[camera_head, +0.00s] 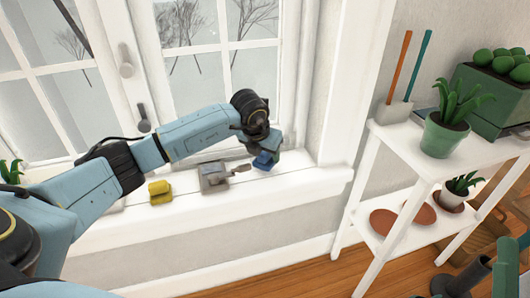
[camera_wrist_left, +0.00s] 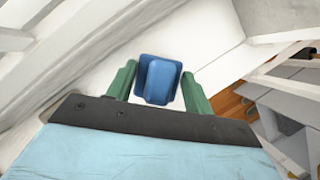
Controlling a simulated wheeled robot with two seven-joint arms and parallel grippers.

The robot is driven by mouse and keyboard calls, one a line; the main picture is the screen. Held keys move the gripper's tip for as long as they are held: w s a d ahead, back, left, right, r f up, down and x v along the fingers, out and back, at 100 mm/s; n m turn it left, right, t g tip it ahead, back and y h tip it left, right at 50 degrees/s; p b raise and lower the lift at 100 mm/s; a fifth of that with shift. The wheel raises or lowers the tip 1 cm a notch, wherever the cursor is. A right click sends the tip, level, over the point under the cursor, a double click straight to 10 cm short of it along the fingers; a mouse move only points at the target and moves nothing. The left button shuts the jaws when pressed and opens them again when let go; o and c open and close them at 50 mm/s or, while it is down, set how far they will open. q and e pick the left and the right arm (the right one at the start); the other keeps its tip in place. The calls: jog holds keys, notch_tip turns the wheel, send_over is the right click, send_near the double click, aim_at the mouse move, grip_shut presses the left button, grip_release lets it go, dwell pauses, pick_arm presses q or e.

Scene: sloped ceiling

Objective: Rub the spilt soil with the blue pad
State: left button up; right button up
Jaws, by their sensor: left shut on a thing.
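The blue pad (camera_head: 264,161) is at the right part of the white windowsill. It has a raised grip and also shows in the left wrist view (camera_wrist_left: 158,80). My left gripper (camera_head: 270,147) is above it, shut on its grip, with the green fingers (camera_wrist_left: 159,86) on either side. I cannot tell whether the pad touches the sill. I cannot make out the spilt soil in either view; the gripper and pad hide part of the sill.
A grey tray-like thing with a handle (camera_head: 213,178) and a yellow block (camera_head: 160,192) stand on the sill (camera_head: 185,207) left of the pad. The window is close behind. A white shelf (camera_head: 400,137) with a potted plant (camera_head: 443,136) stands at the right.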

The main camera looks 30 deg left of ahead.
pick_arm(q)
jog(key=shift+f+b, duration=0.6)
jog(key=shift+f, duration=0.4)
dwell(0.3)
